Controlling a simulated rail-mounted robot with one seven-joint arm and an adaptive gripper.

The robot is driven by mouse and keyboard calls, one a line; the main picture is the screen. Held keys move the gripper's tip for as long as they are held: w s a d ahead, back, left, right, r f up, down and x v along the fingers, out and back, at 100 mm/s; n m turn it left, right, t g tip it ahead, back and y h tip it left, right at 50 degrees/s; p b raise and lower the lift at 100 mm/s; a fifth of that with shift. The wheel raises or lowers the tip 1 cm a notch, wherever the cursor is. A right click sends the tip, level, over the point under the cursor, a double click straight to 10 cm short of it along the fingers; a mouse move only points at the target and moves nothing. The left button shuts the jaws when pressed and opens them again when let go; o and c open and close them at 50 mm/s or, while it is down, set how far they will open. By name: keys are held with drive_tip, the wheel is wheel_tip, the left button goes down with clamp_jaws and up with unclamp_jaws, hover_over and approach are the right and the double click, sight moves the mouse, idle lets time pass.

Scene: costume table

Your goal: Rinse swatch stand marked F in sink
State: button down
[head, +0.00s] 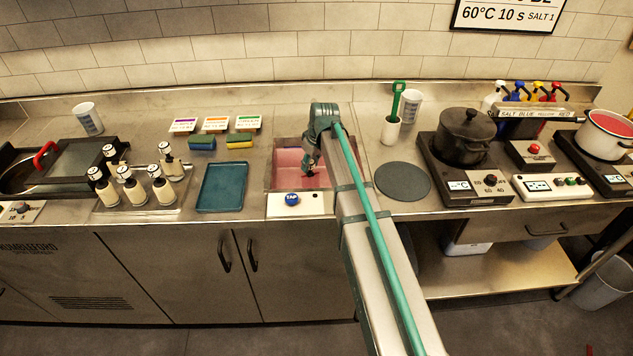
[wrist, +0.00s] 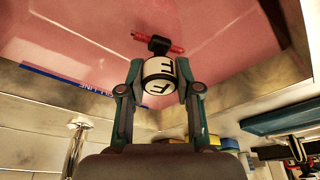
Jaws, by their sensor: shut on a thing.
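The swatch stand marked F (wrist: 158,72) has a white knob with black F letters, a dark neck and a red crosspiece. My gripper (wrist: 158,88) is shut on its knob, with one finger on each side. In the head view my gripper (head: 309,170) is down inside the sink, and the stand shows only as a small dark shape there. The sink (head: 273,180) holds pink liquid (wrist: 80,40). The stand's lower part is over or in the liquid; I cannot tell how deep. A blue fill-line mark (wrist: 70,80) shows on the sink wall.
A blue TAP button (head: 292,199) is at the sink's front. A teal tray (head: 221,187) and several white-topped stands (head: 163,190) stand left. A grey round mat (head: 402,181), a cup with a green-handled tool (head: 391,130) and a black pot (head: 465,137) are right.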

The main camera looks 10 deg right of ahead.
idle(0.4)
drive_tip(key=shift+s+d, duration=0.2)
drive_tip(key=shift+d, duration=0.9)
drive_tip(key=shift+s+d, duration=0.15)
drive_tip(key=shift+d, duration=0.9)
drive_tip(key=shift+r, duration=0.1)
wheel_tip(320, 180, up, 15)
drive_tip(key=p, duration=0.8)
drive_tip(key=shift+f, duration=0.2)
idle(0.4)
